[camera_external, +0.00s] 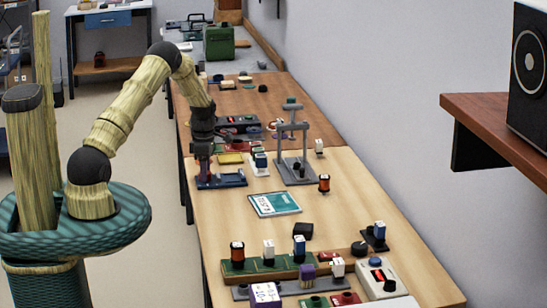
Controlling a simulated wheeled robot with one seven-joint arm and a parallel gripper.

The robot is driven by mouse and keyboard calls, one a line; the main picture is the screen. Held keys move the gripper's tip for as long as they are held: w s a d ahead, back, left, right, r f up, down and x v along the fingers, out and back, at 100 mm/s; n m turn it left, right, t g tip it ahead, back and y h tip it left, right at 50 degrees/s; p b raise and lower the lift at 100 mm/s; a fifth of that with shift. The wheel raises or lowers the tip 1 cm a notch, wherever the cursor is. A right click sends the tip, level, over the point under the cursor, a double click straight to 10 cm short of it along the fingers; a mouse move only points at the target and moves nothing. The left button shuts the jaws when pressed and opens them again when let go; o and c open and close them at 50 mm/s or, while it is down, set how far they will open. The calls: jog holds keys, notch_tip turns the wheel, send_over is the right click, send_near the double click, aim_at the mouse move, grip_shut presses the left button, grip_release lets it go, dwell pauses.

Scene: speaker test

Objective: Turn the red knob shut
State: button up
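My gripper (204,170) points down at the left edge of the wooden bench, over or at a low dark blue tray-like piece (234,181). It is small and dark here, so I cannot tell whether its fingers are open or shut, or whether it touches that piece. No red knob can be made out for certain. Small red parts show near the gripper, among them a red piece (236,147) behind it. A red-and-black cylinder (324,184) stands to the right, and another (237,252) stands on a green strip in front.
A grey frame (295,170) stands right of my gripper. A teal-and-white card (274,204) lies flat mid-bench. The front of the bench is crowded with small parts and a white box with knobs (382,277). A shelf with a speaker (528,65) juts out at right.

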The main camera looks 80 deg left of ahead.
jog(key=shift+c, duration=1)
jog(key=shift+m, duration=0.3)
jog(key=m, duration=0.9)
jog(key=shift+r+m, duration=0.1)
jog(key=shift+m, duration=0.2)
jog(key=m, duration=0.3)
jog(key=shift+m, duration=0.3)
jog(key=m, duration=0.5)
jog(key=shift+m+p, duration=0.3)
jog(key=m, duration=0.4)
jog(key=shift+m, duration=0.3)
